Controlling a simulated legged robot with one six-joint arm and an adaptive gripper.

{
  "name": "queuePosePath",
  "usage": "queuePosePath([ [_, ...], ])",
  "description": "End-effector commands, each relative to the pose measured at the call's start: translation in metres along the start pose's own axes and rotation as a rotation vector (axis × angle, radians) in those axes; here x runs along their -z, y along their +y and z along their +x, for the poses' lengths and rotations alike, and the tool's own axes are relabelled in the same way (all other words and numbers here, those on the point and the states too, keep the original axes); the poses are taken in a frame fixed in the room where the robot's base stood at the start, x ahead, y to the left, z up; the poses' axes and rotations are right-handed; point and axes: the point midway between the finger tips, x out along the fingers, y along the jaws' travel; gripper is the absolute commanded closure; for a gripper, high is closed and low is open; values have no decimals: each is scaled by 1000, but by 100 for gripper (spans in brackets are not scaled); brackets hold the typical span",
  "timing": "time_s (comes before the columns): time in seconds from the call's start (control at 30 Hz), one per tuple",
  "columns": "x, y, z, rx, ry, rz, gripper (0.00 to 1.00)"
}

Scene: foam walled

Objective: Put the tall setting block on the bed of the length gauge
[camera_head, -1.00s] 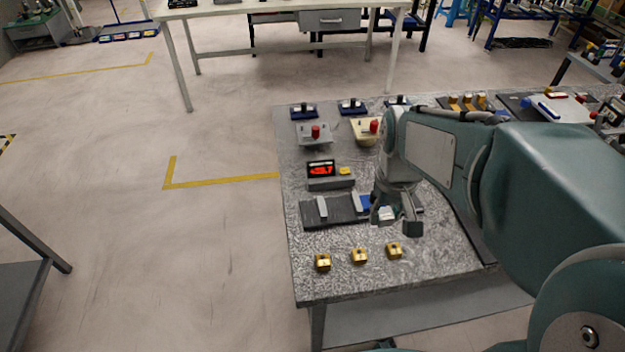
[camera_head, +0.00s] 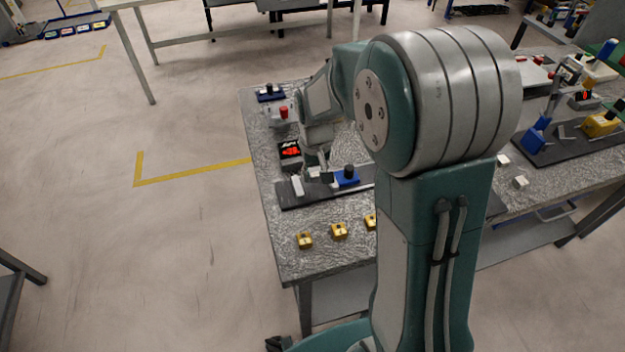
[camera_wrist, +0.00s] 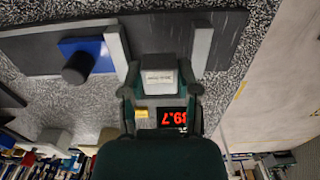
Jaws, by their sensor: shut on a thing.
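My gripper (camera_wrist: 160,88) is shut on the tall setting block (camera_wrist: 158,68), a pale grey block with a small label on its face. The length gauge has a dark flat bed (camera_wrist: 228,30), two light grey upright jaws (camera_wrist: 117,52) (camera_wrist: 202,50), and a blue carriage (camera_wrist: 98,48) with a black knob (camera_wrist: 78,68). In the wrist view the block appears between the two jaws, over the bed's near edge. I cannot tell whether it touches the bed. In the head view my gripper (camera_head: 318,160) is above the gauge bed (camera_head: 288,198), left of the blue carriage (camera_head: 347,178).
A display (camera_head: 290,150) with red digits stands just behind the gauge. Several gold blocks (camera_head: 340,230) lie in front of it. A red-knobbed fixture (camera_head: 283,114) is farther back. Two pale blocks (camera_head: 520,182) lie to the right. My arm hides much of the table.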

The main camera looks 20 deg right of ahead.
Motion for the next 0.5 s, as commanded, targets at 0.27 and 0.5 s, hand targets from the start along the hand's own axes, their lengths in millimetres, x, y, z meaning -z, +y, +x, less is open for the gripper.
queuePosePath([
  [0.27,6,-4,28,-3,-4,2,100],
  [0.5,7,-4,38,-3,1,1,100],
])
